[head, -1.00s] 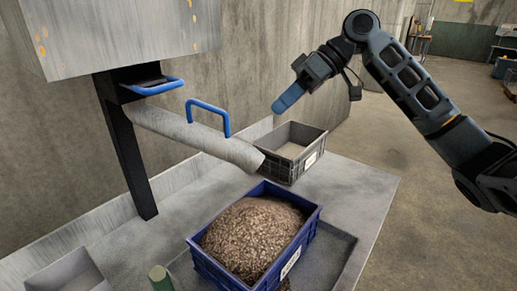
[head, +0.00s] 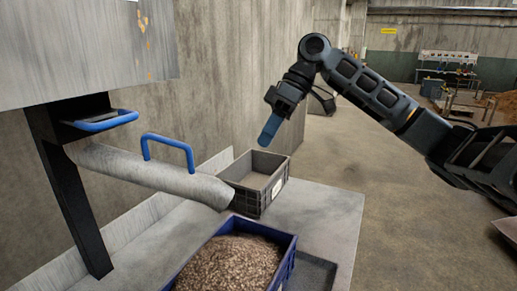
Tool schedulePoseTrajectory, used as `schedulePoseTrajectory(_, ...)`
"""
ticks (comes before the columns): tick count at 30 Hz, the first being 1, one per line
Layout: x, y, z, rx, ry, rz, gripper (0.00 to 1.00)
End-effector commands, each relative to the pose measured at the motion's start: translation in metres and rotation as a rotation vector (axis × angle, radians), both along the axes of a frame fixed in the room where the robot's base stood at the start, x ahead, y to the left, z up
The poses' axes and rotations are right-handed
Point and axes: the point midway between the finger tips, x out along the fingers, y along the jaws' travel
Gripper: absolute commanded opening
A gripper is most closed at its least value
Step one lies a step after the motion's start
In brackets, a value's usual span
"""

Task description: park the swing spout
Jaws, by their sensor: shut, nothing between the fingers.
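The swing spout (head: 155,174) is a grey tube with a blue loop handle (head: 168,138) on top. It slopes down to the right from a black post (head: 72,205) under a grey hopper (head: 85,40). Its open end is above the back of a blue crate (head: 291,262) heaped with brown grain (head: 230,262). My gripper (head: 270,130) is to the right of the handle, apart from it, pointing down with blue fingers shut and empty. It appears in front of or above the grey crate; its exact depth I cannot tell.
A second blue handle (head: 100,121) sticks out below the hopper. A grey crate (head: 257,198) stands behind the blue crate on the grey bench (head: 325,215). A concrete wall (head: 230,70) runs behind. Open floor (head: 400,200) lies to the right.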

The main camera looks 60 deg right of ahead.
Motion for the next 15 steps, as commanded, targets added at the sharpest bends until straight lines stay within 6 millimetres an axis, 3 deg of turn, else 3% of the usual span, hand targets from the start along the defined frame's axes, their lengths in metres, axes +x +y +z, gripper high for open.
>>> schedulePoseTrajectory(13,0.023,0.046,-0.068,0.001,0.001,0.001,0.0)
schedulePoseTrajectory(15,0.02,0.056,-0.067,-0.002,-0.001,0.003,0.0)
